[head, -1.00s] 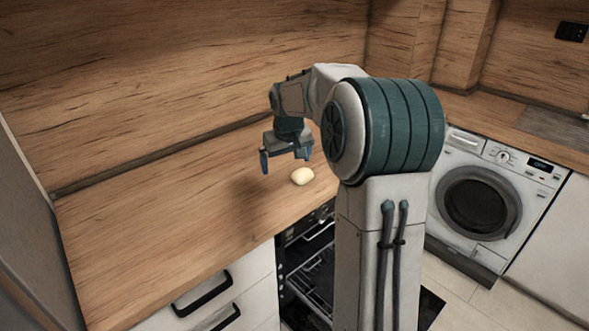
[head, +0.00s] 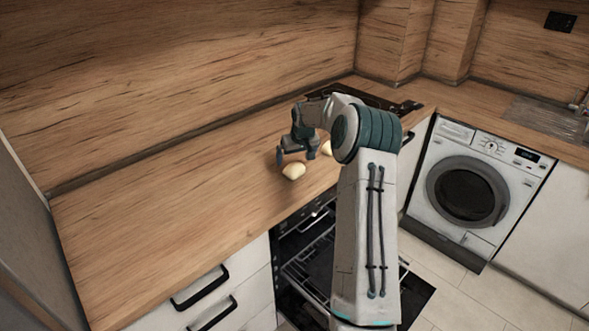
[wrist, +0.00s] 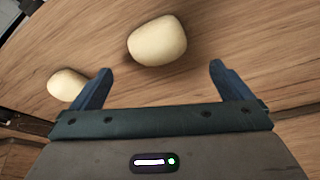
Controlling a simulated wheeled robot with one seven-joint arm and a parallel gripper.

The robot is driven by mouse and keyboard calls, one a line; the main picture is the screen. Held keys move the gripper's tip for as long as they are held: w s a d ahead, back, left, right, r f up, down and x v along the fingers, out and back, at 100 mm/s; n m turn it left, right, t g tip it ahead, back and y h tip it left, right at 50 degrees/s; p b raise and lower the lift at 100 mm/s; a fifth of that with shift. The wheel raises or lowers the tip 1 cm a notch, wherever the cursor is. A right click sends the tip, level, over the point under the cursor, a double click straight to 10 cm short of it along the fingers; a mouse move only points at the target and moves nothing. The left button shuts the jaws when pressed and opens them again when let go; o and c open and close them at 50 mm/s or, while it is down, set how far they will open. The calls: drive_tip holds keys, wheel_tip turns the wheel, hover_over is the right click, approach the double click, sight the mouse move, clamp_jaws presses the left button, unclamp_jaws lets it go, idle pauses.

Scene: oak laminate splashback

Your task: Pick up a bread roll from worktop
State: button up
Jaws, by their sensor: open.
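Two pale cream bread rolls lie on the wooden worktop (head: 180,200). One roll (head: 293,171) is near the front edge, just below my gripper in the head view. The other roll (head: 327,148) is further right, partly hidden by my arm. My gripper (head: 296,156) is open and empty, pointing down over the worktop. In the wrist view, one roll (wrist: 157,41) lies ahead of the gap between the fingers (wrist: 160,72), apart from both. The other roll (wrist: 67,84) lies outside the left finger, its right end close to that finger in the picture.
An open appliance with wire racks (head: 312,270) is below the worktop's front edge, beside white drawers (head: 215,290). A dark hob (head: 375,101) lies at the back right. A washing machine (head: 470,190) stands at right. The left worktop is clear; a wood splashback (head: 180,80) runs behind.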

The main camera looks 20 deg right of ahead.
sight(296, 166)
drive_tip(key=shift+s+p+x, duration=0.2)
drive_tip(key=shift+p+x, duration=0.35)
drive_tip(key=shift+x, duration=0.95)
drive_tip(key=shift+s+p+x, duration=0.2)
drive_tip(key=shift+p+x, duration=0.35)
drive_tip(key=shift+x, duration=0.95)
drive_tip(key=shift+d+f, duration=0.1)
drive_tip(key=shift+f, duration=0.05)
drive_tip(key=c, duration=1.1)
